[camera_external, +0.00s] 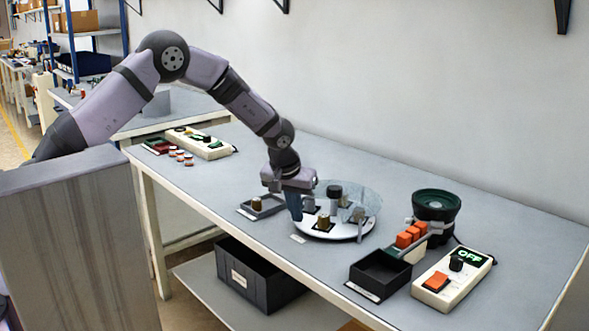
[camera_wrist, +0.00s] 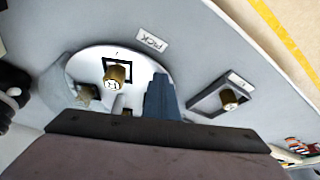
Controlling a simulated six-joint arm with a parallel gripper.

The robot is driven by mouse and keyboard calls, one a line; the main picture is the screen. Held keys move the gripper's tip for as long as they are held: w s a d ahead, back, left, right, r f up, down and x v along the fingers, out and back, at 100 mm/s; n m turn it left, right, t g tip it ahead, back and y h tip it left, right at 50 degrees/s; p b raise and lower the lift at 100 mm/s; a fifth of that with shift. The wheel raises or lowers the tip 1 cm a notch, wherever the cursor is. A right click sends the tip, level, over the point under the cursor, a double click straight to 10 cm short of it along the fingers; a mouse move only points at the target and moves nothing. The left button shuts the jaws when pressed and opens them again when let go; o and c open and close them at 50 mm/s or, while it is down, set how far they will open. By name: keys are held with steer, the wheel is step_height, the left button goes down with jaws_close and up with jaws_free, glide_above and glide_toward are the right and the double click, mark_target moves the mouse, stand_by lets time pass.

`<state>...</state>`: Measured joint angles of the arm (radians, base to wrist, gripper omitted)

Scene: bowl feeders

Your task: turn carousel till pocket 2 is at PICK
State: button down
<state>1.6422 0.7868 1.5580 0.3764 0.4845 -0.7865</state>
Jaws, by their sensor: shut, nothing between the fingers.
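The carousel (camera_external: 345,236) is a white disc with dark square pockets and a clear curved cover over its back part; it also shows in the wrist view (camera_wrist: 82,64). A brass cylinder (camera_external: 323,221) sits in an uncovered pocket at the front; the wrist view shows it too (camera_wrist: 117,76), with a small mark by the pocket that I cannot read surely. The PICK label (camera_wrist: 152,41) lies on the table just outside the rim. The brass pocket stands to the left of PICK in the wrist view. My gripper (camera_external: 296,216) is shut and empty, its blue fingers pointing down at the disc's left edge; contact is unclear.
A grey tray (camera_wrist: 208,103) with another brass part (camera_wrist: 231,98) is beside the carousel. To the right stand a black bin (camera_external: 380,272), a green-black bowl feeder (camera_external: 436,208) with orange blocks (camera_external: 408,237), and a control box (camera_external: 455,277) reading OFF. Open table lies in front.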

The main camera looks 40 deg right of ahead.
steer(key=shift+w+d+p, duration=0.35)
steer(key=shift+d, duration=0.45)
steer(key=shift+w+d+p, duration=0.3)
steer(key=shift+w+d, duration=0.05)
steer(key=shift+d, duration=0.4)
steer(key=shift+w+d+b, duration=0.35)
steer(key=shift+w+b, duration=0.15)
steer(key=shift+b, duration=0.1)
